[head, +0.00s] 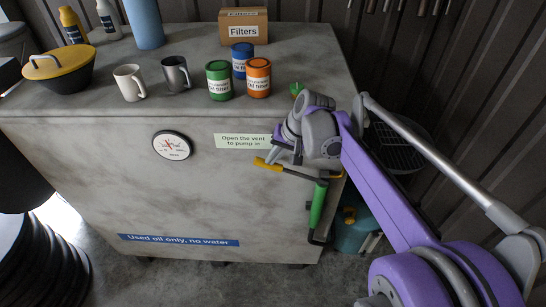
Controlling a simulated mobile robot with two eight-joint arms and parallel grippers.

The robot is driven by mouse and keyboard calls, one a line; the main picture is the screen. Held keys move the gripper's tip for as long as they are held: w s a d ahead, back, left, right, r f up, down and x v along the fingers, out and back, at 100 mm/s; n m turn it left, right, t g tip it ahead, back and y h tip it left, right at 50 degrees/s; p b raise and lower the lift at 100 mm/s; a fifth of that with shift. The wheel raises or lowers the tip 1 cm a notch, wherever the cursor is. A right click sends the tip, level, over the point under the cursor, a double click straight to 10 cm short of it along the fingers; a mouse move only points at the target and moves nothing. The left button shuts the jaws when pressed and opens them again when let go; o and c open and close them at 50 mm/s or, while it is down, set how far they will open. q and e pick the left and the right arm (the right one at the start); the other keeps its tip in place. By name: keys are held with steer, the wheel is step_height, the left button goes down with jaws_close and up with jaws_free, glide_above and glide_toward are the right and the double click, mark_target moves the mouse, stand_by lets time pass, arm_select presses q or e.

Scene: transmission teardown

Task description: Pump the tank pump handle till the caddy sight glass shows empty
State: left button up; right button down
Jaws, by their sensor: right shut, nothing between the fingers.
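The tank (100,160) is a large grey mottled cabinet with a round dial gauge (173,145) on its front. A green grip (317,206) on a dark bent rod, which looks like the pump handle, hangs at the tank's front right. A yellow-ended bar (287,171) lies just above it. My right gripper (276,158) is shut and empty, close above the yellow part; I cannot tell whether they touch. A teal container (354,232), perhaps the caddy, stands on the floor at the tank's right, partly hidden. No sight glass can be made out. My left gripper is out of view.
On the tank top stand green (219,80), blue (242,60) and orange (258,78) filter cans, two mugs (129,82), a yellow-lidded bowl (60,70) and a Filters box (243,26). Dark round stacked items (45,270) stand at lower left. A corrugated wall is behind.

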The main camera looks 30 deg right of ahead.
steer(key=shift+w+a+f, duration=0.1)
steer(key=shift+a+f, duration=0.15)
steer(key=shift+f, duration=0.1)
arm_select(q)
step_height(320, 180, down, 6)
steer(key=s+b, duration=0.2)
steer(key=b, duration=0.2)
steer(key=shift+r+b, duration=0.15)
steer(key=shift+b, duration=0.15)
arm_select(e)
steer(key=w+a+f+g+h, duration=0.1)
steer(key=a+f+g+h, duration=0.1)
steer(key=f, duration=0.8)
steer(key=shift+w+a+n+g+h, duration=0.15)
steer(key=shift+a+n+g+h, duration=0.3)
steer(key=shift+h, duration=0.75)
steer(key=shift+a, duration=0.15)
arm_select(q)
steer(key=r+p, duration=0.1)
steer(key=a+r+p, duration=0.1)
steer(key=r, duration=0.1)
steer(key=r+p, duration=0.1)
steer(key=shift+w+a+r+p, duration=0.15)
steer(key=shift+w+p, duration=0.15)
arm_select(e)
step_height(320, 180, up, 14)
steer(key=s+a, duration=0.1)
steer(key=a, duration=0.1)
steer(key=shift+a+r, duration=0.2)
steer(key=shift+a, duration=0.05)
